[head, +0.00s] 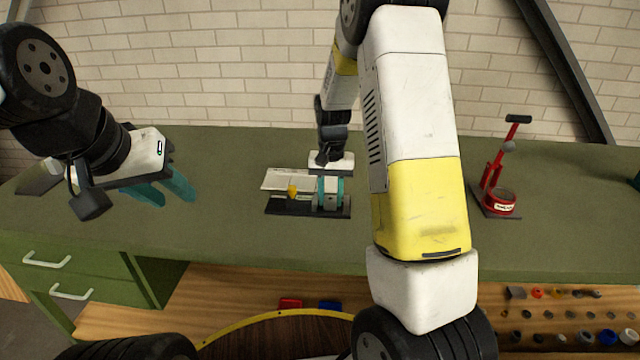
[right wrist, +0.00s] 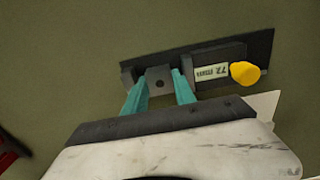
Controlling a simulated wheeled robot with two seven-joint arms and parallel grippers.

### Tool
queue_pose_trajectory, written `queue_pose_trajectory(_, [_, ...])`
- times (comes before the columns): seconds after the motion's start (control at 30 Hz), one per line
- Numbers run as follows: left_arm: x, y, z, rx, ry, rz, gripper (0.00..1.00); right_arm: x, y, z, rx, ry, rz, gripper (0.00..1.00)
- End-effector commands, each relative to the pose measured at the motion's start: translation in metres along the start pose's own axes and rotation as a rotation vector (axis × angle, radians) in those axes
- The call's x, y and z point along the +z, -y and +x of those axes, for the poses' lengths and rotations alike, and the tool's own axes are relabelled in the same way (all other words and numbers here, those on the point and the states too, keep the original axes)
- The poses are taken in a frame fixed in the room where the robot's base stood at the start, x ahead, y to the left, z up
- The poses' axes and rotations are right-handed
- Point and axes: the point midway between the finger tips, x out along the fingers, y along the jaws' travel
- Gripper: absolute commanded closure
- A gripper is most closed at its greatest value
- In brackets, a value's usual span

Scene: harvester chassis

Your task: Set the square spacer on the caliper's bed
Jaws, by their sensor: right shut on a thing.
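The caliper (head: 285,208) lies on the green bench in the head view, with a dark bed and a yellow knob. In the right wrist view its dark base plate (right wrist: 215,52), a sliding block labelled "72 mm" and the yellow knob (right wrist: 244,74) show. My right gripper (head: 330,195) points down over the caliper's right part. It is shut on the grey square spacer (right wrist: 159,83), which has a dark hole in its face. The spacer is between the caliper's end block and the labelled block; I cannot tell whether it touches the bed. My left gripper (head: 165,190) is open and empty, over the bench's left side.
A red lever press (head: 497,190) stands on the bench at the right. A lower wooden shelf holds several small parts (head: 560,310) at the right. The bench between my left gripper and the caliper is clear.

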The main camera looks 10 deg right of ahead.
Motion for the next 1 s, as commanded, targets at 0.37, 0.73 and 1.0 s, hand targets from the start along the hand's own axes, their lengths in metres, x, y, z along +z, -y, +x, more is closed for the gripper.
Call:
queue_pose_trajectory(0.37, [0.000,0.000,0.000,0.000,0.000,0.000,0.64,0.000,0.000,0.000,0.000,0.000,0.000,0.42])
queue_pose_trajectory(0.73, [0.000,0.000,0.000,0.000,0.000,0.000,0.64,-0.001,0.001,-0.019,-0.002,-0.004,-0.001,0.42])
queue_pose_trajectory(1.0, [0.000,0.000,0.000,0.000,0.000,0.000,0.64,-0.001,0.000,-0.064,-0.002,-0.004,0.000,0.42])
